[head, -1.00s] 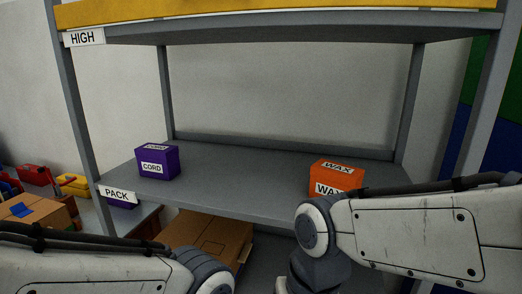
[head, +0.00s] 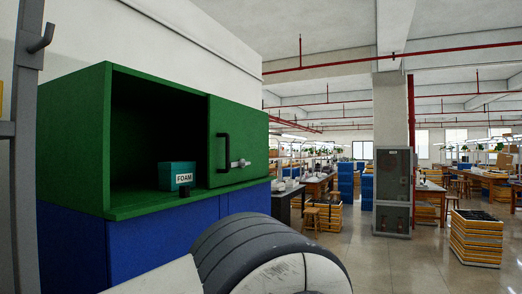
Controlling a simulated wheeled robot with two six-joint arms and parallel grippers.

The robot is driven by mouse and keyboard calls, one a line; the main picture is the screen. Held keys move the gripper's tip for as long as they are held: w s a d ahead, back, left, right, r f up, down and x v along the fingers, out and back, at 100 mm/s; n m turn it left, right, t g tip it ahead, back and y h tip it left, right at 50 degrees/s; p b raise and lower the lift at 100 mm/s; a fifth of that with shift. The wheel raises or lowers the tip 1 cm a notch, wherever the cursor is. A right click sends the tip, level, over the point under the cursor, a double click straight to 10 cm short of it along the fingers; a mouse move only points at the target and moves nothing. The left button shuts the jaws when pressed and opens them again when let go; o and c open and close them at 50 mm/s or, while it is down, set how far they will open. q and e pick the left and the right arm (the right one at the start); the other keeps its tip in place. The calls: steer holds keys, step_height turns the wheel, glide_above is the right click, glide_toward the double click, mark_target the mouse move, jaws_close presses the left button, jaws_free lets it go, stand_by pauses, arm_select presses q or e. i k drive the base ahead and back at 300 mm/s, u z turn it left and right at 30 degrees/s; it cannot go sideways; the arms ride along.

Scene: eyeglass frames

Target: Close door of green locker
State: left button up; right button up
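The green locker (head: 80,125) stands on a blue cabinet at the left of the head view. Its green door (head: 240,137) covers the right part of the front. The door has a black handle (head: 223,153) and a small metal latch (head: 240,163). The left part of the front is open and dark inside. A teal box labelled FOAM (head: 177,175) sits inside on the locker floor, near the door's left edge. Neither gripper is in view; only part of one of my arms shows at the bottom.
The blue cabinet (head: 150,240) is below the locker. A grey rack post with a hook (head: 30,60) stands close at the far left. The floor to the right is open, with stacked yellow crates (head: 477,238), a grey column cabinet (head: 393,190) and workbenches farther off.

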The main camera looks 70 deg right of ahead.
mark_target(236, 132)
steer(key=z, duration=2.1)
steer(key=k, duration=0.6)
steer(key=z, duration=0.6)
steer(key=i, duration=1.2)
steer(key=u, duration=0.05)
